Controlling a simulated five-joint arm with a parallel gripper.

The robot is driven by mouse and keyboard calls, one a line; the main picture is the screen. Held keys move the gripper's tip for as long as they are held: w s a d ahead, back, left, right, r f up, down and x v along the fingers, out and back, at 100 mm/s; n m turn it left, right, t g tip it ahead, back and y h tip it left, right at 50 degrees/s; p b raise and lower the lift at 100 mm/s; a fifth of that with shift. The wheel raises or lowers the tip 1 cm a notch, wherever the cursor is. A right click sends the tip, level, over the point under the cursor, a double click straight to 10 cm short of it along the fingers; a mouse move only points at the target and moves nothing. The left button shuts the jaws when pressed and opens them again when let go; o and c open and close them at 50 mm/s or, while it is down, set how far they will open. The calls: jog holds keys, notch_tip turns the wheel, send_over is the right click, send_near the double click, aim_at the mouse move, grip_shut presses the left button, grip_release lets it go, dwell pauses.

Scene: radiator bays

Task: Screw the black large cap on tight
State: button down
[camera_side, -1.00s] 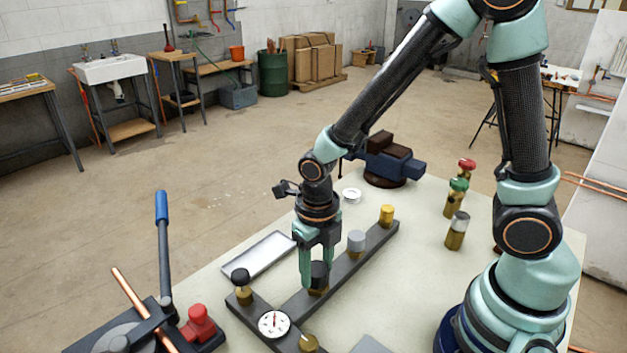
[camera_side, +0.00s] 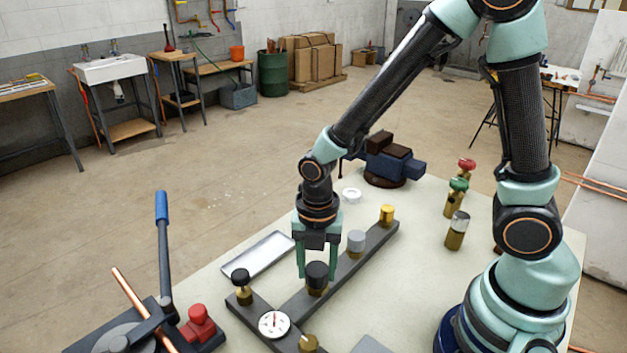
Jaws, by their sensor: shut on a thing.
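The black large cap (camera_side: 317,272) sits on a brass fitting (camera_side: 317,291) on the dark bar. My gripper (camera_side: 317,274) points straight down over it, one finger on each side, shut on the cap. From this view I cannot tell how tightly the cap is seated. Another black cap (camera_side: 240,276) sits on a brass fitting at the left end of the dark base.
A grey cap (camera_side: 356,238) and a yellow cap (camera_side: 387,212) stand further along the bar. A round dial gauge (camera_side: 274,324) is at the front. A shallow tray (camera_side: 258,254) lies behind-left. Several valves, one green-topped (camera_side: 457,188), stand right. A vise (camera_side: 386,160) is behind.

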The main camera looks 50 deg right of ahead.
jog(key=m, duration=1.5)
jog(key=shift+m, duration=0.4)
jog(key=m, duration=0.4)
jog(key=shift+m, duration=0.4)
jog(key=shift+c, duration=2.2)
grip_release()
